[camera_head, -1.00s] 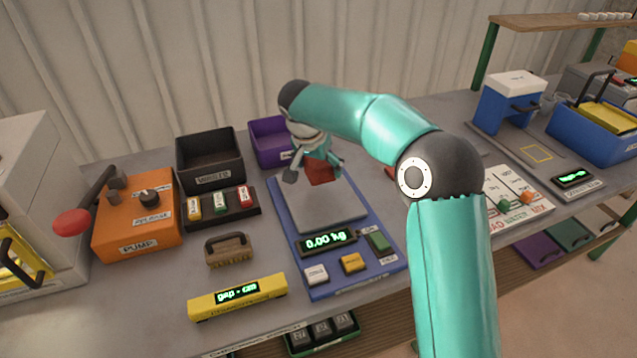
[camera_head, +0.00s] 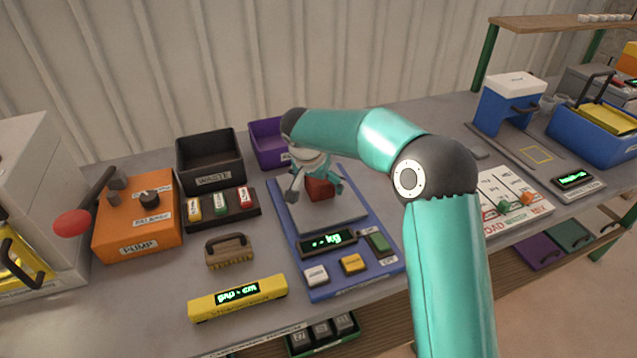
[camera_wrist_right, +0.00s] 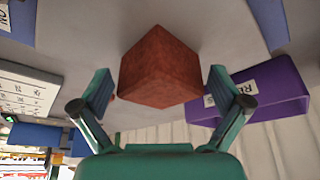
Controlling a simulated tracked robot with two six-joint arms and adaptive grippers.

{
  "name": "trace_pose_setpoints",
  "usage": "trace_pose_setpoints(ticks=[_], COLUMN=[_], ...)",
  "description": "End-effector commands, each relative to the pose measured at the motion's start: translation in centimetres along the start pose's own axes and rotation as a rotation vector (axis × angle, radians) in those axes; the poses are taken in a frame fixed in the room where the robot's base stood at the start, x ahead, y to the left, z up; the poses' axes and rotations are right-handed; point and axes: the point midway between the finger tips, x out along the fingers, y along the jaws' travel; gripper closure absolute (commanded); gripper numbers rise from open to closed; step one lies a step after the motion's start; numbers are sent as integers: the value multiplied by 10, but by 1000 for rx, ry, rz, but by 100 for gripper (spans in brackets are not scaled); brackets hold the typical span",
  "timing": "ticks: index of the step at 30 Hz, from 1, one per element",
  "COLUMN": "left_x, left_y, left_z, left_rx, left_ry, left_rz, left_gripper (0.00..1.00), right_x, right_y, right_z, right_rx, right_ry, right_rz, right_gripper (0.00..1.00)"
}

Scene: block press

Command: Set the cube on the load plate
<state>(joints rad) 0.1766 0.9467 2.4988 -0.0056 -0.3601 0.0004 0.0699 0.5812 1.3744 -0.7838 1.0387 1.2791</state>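The red-brown cube (camera_head: 320,189) is on the grey load plate (camera_head: 325,214) of the blue scale, towards its back edge. My right gripper (camera_head: 316,192) is above it with its fingers pointing down, one on each side. In the right wrist view the cube (camera_wrist_right: 160,68) lies between the spread fingers of the right gripper (camera_wrist_right: 161,84), with a visible gap on both sides. The cube's underside is hidden, but it appears to rest on the plate. The scale's display (camera_head: 327,240) shows dashes or dots before "kg". My left gripper is not in view.
A purple bin (camera_head: 268,147) and a black bin (camera_head: 209,160) stand behind the scale. An orange pump box (camera_head: 137,222) is at the left, a handled brush-like block (camera_head: 230,252) nearer. A yellow gap readout bar (camera_head: 237,297) lies in front.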

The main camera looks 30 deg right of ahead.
Motion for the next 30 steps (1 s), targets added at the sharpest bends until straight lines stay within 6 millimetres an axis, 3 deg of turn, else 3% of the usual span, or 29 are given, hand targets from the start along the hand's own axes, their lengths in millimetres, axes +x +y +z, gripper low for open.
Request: trace_pose_setpoints(ticks=[8, 13, 24, 30], left_x=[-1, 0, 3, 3], left_y=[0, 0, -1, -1], left_z=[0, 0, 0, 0], left_rx=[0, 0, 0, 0], left_ry=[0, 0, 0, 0], left_rz=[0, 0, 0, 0], left_gripper=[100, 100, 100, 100], right_x=[-1, -12, -83, -112], right_y=[0, -1, -2, -2], right_z=[0, 0, 0, 0], right_rx=[0, 0, -1, -2], right_ry=[0, 2, 2, 1], right_rz=[0, -3, -6, -3], right_gripper=[0, 0, 0, 0])
